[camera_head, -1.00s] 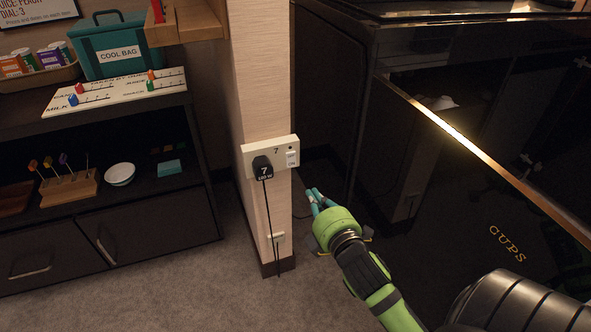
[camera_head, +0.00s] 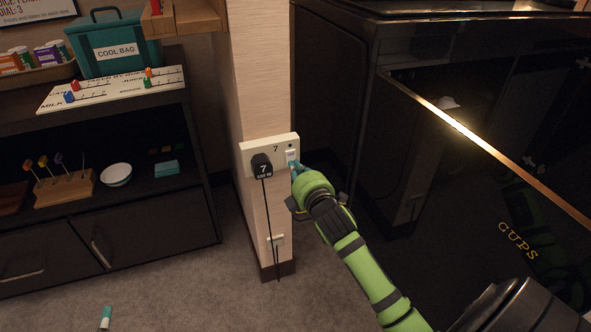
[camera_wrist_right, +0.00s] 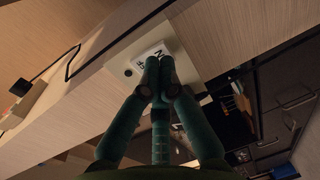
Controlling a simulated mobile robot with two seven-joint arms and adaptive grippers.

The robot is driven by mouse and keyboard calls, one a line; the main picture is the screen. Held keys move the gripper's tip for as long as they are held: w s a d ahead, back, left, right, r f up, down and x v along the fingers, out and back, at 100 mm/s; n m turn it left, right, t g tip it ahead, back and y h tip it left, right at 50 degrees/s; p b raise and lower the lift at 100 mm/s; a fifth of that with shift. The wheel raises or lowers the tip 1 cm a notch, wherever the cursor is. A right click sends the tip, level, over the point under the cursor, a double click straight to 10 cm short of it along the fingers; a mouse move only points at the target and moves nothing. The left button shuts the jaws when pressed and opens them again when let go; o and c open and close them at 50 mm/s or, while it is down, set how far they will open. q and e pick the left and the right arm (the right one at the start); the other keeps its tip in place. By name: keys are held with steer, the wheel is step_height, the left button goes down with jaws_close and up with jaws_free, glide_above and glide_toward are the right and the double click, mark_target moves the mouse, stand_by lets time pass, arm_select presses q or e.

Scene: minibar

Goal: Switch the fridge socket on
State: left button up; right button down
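The fridge socket is a cream wall plate (camera_head: 258,148) marked 7 on the pillar's front face. A black plug (camera_head: 262,164), also marked 7, sits in its left side, with a cord hanging down. The white switch (camera_head: 291,155) is at the plate's right, below a small dark dot. My right gripper (camera_head: 294,167) is at the switch's lower edge; its fingertips partly cover it. In the right wrist view its teal fingers (camera_wrist_right: 160,68) are together with nothing between them, in front of the white switch (camera_wrist_right: 150,52). Contact and switch position are unclear. Only a teal tip, apparently my left gripper (camera_head: 106,314), shows bottom left.
A glossy dark cabinet (camera_head: 330,100) stands close to the pillar's right, with a copper-edged panel (camera_head: 460,128) beside my right arm. A dark shelf unit (camera_head: 150,225) with a cool bag (camera_head: 115,52) stands left. Carpet in front is clear.

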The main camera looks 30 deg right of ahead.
arm_select(q)
steer(key=shift+w+d+r, duration=0.1)
steer(key=shift+d+r, duration=0.1)
steer(key=shift+r, duration=0.35)
arm_select(e)
steer(key=shift+w, duration=0.25)
arm_select(q)
steer(key=s+d+r+m+t+h+b, duration=0.1)
steer(key=s+r+t+h, duration=0.1)
steer(key=r, duration=0.5)
steer(key=s+d+r+m+t+h+b, duration=0.1)
steer(key=s+d+r+t+h, duration=0.1)
steer(key=r+t, duration=0.3)
steer(key=shift+s+r+t+h, duration=0.25)
steer(key=shift+r+t+h, duration=0.05)
steer(key=shift+r+h, duration=0.65)
arm_select(e)
steer(key=shift+w+d+f+t+h, duration=0.1)
steer(key=shift+w+d+t+h, duration=0.1)
steer(key=shift+t, duration=0.3)
steer(key=shift+w+d+t+h, duration=0.1)
steer(key=shift+w+t, duration=0.1)
steer(key=shift+t, duration=0.3)
